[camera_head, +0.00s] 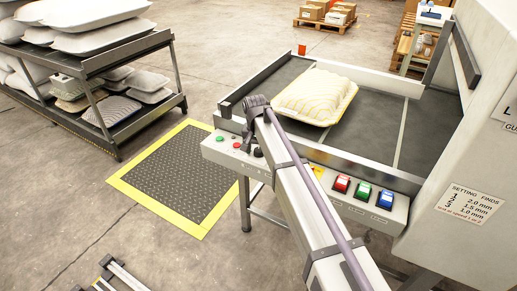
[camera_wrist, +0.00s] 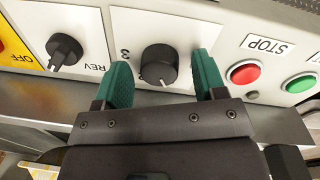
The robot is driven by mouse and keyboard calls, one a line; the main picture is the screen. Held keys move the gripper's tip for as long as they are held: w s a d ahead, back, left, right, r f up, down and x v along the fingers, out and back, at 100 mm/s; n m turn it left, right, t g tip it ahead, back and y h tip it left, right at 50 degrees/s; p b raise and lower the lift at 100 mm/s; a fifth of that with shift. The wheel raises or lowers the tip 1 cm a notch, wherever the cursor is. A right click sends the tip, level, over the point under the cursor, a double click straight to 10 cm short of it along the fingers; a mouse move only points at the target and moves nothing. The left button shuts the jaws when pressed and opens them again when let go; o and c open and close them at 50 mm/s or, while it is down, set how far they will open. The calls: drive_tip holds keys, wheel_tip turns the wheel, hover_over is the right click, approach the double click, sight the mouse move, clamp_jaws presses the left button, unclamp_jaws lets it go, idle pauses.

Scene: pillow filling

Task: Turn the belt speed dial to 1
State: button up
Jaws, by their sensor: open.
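The belt speed dial (camera_wrist: 158,66) is a round black knob on a white plate, seen upside down in the wrist view. A white mark on the knob points toward the bottom of the picture. A "3" shows at its left; other numbers cannot be made out. My gripper (camera_wrist: 161,75) is open, its two green fingers on either side of the dial. I see gaps between fingers and knob; whether any part touches is unclear. In the head view the gripper end is above the left part of the control panel (camera_head: 330,187), and the dial cannot be picked out.
Beside the dial are a black REV/OFF switch (camera_wrist: 65,50), a red STOP button (camera_wrist: 245,73) and a green button (camera_wrist: 300,83). A pillow (camera_head: 314,95) lies on the dark belt (camera_head: 375,129). A settings sign (camera_head: 472,205) is at right.

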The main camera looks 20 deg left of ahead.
sight(257, 149)
wheel_tip(257, 149, up, 11)
drive_tip(key=p, duration=1)
drive_tip(key=shift+a+f, duration=0.15)
drive_tip(key=shift+a, duration=0.15)
